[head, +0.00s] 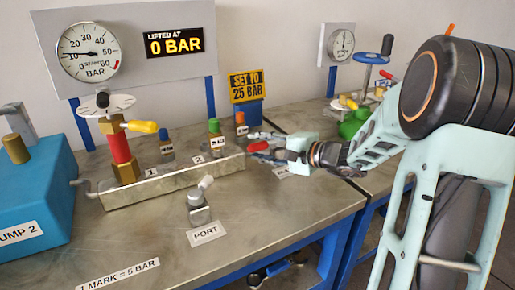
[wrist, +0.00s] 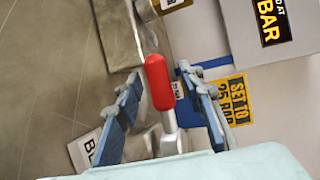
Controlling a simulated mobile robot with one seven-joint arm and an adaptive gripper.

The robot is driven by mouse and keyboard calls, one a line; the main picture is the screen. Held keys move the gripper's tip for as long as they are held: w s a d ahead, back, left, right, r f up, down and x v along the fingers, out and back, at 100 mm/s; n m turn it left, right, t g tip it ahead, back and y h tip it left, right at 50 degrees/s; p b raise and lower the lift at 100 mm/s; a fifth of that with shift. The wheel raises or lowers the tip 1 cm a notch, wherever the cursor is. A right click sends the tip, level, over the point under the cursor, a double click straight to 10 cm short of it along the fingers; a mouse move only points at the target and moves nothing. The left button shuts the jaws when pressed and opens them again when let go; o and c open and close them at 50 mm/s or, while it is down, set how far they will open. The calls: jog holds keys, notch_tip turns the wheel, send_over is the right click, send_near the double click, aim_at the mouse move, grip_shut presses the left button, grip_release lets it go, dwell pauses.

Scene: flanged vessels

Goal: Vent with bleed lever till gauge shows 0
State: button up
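The bleed lever has a red handle (head: 258,146), at the right end of the steel manifold block in the head view. In the wrist view the red handle (wrist: 158,82) stands on a silver stem, between the two blue fingers of my gripper (wrist: 168,98). The fingers are apart, with visible gaps on both sides of the handle. In the head view my gripper (head: 280,152) is just right of the handle, its fingers partly hidden. A white label (wrist: 86,150) starting "BL" lies beside the lever. The gauge (head: 88,52) has its needle pointing left, near 10 bar.
A display (head: 174,42) reads "LIFTED AT 0 BAR". A port fitting (head: 199,208) stands in front. A blue pump (head: 35,198) is at left.

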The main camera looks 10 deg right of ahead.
jog(key=shift+w+a+f, duration=0.1)
jog(key=shift+w+a, duration=0.1)
grip_shut()
dwell(0.4)
